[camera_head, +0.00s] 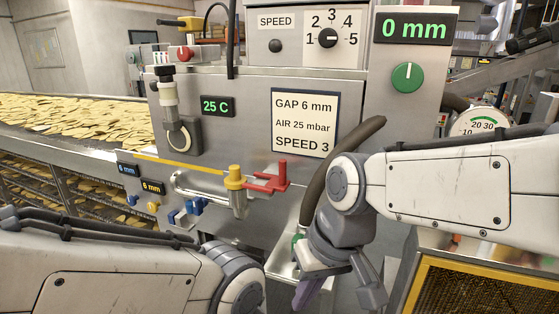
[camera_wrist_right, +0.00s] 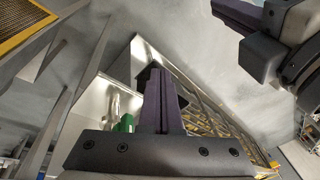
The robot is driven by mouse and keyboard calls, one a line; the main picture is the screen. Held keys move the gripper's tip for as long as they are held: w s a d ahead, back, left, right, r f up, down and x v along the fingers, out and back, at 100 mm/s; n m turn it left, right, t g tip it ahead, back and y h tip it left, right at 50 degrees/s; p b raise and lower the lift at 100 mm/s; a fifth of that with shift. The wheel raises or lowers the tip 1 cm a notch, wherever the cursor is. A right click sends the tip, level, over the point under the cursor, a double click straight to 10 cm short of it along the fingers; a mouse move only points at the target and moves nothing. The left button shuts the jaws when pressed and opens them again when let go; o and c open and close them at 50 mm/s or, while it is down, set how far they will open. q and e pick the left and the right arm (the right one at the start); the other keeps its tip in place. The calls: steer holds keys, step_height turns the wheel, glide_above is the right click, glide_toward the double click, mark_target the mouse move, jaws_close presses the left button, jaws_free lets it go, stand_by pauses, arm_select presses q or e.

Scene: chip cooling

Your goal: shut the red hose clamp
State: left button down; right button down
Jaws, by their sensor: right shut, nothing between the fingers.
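The red hose clamp (camera_head: 270,178) shows in the head view on the machine front, just right of a yellow-topped fitting (camera_head: 235,178). Part of what looks like my left gripper (camera_wrist_right: 240,14) is at the top right of the wrist view. My left arm crosses the lower left of the head view.
A thick dark hose (camera_head: 316,190) hangs right of the clamp, close to my right wrist. A metal tray (camera_head: 283,265) is below. Blue and yellow small fittings (camera_head: 192,206) stick out to the left. A conveyor of chips (camera_head: 70,122) runs at far left.

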steer(key=w+d+r+m+t+y+p, duration=0.15)
steer(key=w+d+r, duration=0.25)
steer(key=w+r, duration=0.55)
steer(key=w+d+r+m+t+y, duration=0.1)
steer(key=w+d+r+m+t, duration=0.2)
steer(key=w+r, duration=0.7)
steer(key=w+a+f+p, duration=0.3)
steer(key=a+f+p, duration=0.1)
steer(key=a+f, duration=0.3)
steer(key=shift+w+a, duration=0.15)
steer(key=shift+a, duration=0.4)
